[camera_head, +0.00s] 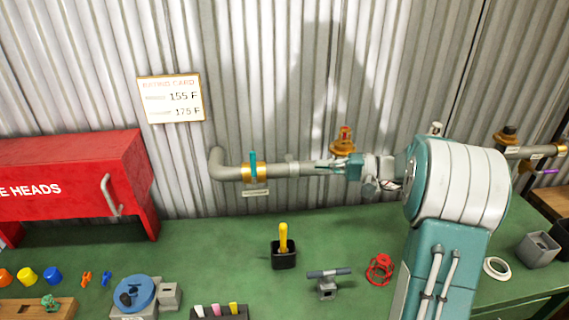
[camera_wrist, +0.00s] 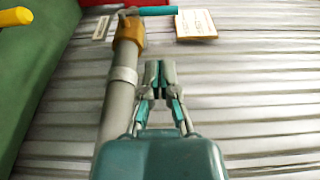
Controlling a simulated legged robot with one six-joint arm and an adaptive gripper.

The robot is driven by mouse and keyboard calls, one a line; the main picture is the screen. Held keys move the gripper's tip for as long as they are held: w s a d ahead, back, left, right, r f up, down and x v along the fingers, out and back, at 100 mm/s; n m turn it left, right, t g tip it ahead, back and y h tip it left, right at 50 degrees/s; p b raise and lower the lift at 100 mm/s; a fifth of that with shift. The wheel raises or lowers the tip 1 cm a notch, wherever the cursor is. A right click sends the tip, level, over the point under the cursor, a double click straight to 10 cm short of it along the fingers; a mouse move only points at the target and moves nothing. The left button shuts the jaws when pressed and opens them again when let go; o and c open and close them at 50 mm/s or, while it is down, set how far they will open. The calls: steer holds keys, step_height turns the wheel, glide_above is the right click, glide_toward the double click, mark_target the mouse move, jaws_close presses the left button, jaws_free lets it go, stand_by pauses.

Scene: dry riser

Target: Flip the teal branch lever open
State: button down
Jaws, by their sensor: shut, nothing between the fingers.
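The teal lever (camera_head: 253,163) stands upright, across the line of the horizontal grey pipe, on a brass valve body (camera_head: 256,179). In the wrist view the teal lever (camera_wrist: 150,11) is at the top, with the brass valve body (camera_wrist: 129,30) below it. My gripper (camera_head: 320,168) is at the pipe, right of the lever and apart from it, pointing left. In the wrist view my gripper (camera_wrist: 158,68) is shut and empty beside the pipe, short of the valve. Whether it touches the pipe is unclear.
The grey pipe (camera_head: 222,172) runs along the corrugated wall. A brass fitting with an orange top (camera_head: 343,146) stands just above my gripper. A rating card (camera_head: 171,99) hangs on the wall. A black cup with a yellow-handled tool (camera_head: 284,254) and a red handwheel (camera_head: 380,269) are on the green bench.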

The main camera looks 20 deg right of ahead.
mark_target(255, 161)
steer(key=x, duration=1.3)
steer(key=shift+a, duration=0.3)
steer(key=shift+w+a+r+h, duration=0.1)
steer(key=shift+a+r+h, duration=0.15)
steer(key=shift+h, duration=0.25)
steer(key=a+h, duration=0.1)
steer(key=a+g+h, duration=0.1)
steer(key=shift+w+r+n+h, duration=0.2)
steer(key=shift+n+h, duration=0.1)
steer(key=shift+n, duration=0.1)
steer(key=w+a+f+n+g+h, duration=0.1)
steer(key=a+f+g+h, duration=0.2)
steer(key=a+h, duration=0.4)
steer(key=shift+w+f+g+h, duration=0.25)
steer(key=shift+f+h, duration=0.6)
steer(key=shift+h, duration=1.95)
steer(key=shift+s+f, duration=0.2)
steer(key=shift+f, duration=0.05)
steer(key=shift+r, duration=0.15)
